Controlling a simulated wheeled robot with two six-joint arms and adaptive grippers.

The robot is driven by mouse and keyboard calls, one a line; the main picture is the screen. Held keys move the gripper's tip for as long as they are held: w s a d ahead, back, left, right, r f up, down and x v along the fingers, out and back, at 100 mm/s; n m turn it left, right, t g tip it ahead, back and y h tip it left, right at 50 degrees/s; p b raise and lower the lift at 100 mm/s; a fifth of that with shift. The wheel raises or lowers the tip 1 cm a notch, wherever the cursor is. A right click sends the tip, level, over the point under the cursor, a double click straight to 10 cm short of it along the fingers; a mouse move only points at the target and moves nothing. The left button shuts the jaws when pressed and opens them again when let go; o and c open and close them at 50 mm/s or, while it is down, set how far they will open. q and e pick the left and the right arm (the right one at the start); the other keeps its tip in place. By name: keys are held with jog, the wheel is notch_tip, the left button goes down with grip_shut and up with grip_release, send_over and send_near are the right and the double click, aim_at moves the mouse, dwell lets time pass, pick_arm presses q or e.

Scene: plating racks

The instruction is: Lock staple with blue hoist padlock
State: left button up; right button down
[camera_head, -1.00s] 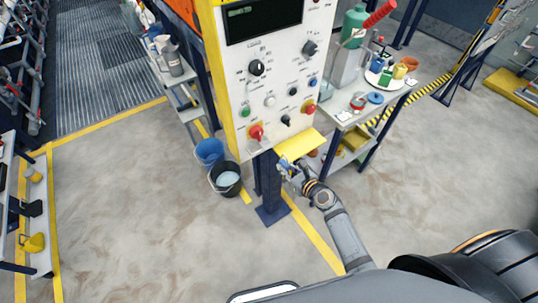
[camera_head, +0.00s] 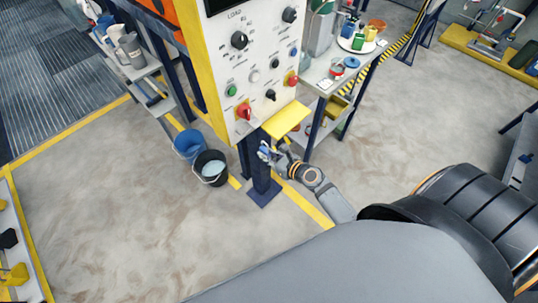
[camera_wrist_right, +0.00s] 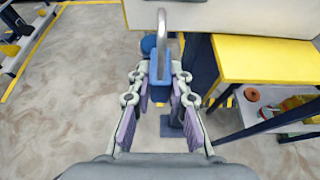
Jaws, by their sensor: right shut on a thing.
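My right gripper (camera_head: 270,153) is below the control panel (camera_head: 255,75), left of the post's yellow ledge (camera_head: 287,119). In the right wrist view my right gripper (camera_wrist_right: 160,82) is shut on the blue padlock (camera_wrist_right: 160,70). The padlock's silver shackle (camera_wrist_right: 162,35) points up, and its top overlaps the panel's lower part in that picture. The padlock is very small in the head view. I cannot make out the staple in either view. My left gripper is not in view.
A blue bucket (camera_head: 189,145) and a black bucket (camera_head: 210,168) stand left of the dark post (camera_head: 262,178). A shelf trolley (camera_head: 318,80) stands right of the panel. In the wrist view the yellow ledge (camera_wrist_right: 268,58) is close on the right.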

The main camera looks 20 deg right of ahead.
aim_at(261, 147)
jog(key=shift+w+a+r+p, duration=0.15)
jog(key=shift+w+a, duration=0.1)
jog(key=shift+w, duration=0.4)
jog(key=shift+w+a+f+p, duration=0.1)
jog(key=shift+w+a+p, duration=0.1)
jog(key=shift+w, duration=0.4)
jog(key=shift+w+a, duration=0.25)
jog(key=shift+w, duration=0.45)
jog(key=shift+w+a, duration=0.25)
jog(key=shift+w, duration=0.45)
jog(key=x, duration=0.1)
jog(key=b+x, duration=0.1)
jog(key=x, duration=0.1)
jog(key=b+x, duration=0.1)
jog(key=x, duration=0.1)
jog(key=shift+s+d+f, duration=0.1)
jog(key=shift+d+f, duration=0.2)
jog(key=shift+f, duration=0.05)
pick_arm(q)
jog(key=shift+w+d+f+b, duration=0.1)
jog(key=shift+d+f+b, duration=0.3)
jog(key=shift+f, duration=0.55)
pick_arm(e)
jog(key=shift+w+d, duration=0.3)
jog(key=shift+d, duration=0.5)
jog(key=shift+w+d, duration=0.3)
jog(key=shift+d, duration=0.55)
